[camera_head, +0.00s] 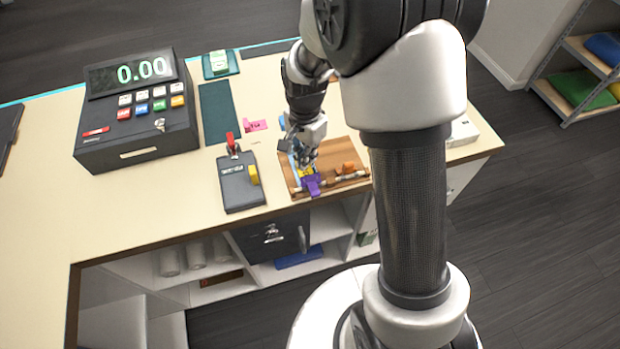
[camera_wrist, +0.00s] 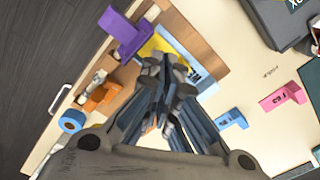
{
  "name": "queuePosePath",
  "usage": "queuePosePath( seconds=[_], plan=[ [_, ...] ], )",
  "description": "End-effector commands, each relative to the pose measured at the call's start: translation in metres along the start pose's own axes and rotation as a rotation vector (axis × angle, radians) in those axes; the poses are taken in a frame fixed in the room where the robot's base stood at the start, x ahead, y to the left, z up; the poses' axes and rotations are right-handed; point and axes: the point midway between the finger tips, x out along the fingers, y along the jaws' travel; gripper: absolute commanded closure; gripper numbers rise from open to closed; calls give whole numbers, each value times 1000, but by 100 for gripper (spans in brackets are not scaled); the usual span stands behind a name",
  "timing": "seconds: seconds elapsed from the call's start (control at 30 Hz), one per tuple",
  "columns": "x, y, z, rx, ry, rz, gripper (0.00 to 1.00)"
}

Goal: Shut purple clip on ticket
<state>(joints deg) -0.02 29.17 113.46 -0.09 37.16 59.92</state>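The purple clip (camera_head: 312,186) stands at the front edge of a wooden board, and in the wrist view (camera_wrist: 125,34) it is at the upper left. A yellow and light-blue ticket (camera_wrist: 152,46) lies on the board beside the clip, partly hidden by my fingers. Its yellow part shows in the head view (camera_head: 307,171). I cannot tell whether the clip's jaw is around the ticket edge. My gripper (camera_head: 303,161) points down over the ticket, just behind the clip. In the wrist view its fingertips (camera_wrist: 165,68) are drawn together, with nothing visible between them.
An orange clip (camera_head: 348,168) sits on the wooden board (camera_head: 328,157), right of the purple one. Left of the board is a dark device (camera_head: 240,184) with red and yellow parts. A pink tag (camera_head: 257,125) lies behind. The cash register (camera_head: 138,115) stands at left. The front-left counter is clear.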

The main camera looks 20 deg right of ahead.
Motion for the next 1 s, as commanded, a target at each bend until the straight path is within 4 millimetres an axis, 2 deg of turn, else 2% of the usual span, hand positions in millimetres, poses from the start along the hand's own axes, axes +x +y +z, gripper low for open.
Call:
queuePosePath(
  seconds=[0.03, 0.63, 1.0],
  plan=[
    [-8, 1, 0, 1, 0, 0, 100],
    [-57, 7, 4, 3, -3, 3, 100],
    [-59, 8, 5, 3, -3, 3, 100]
  ],
)
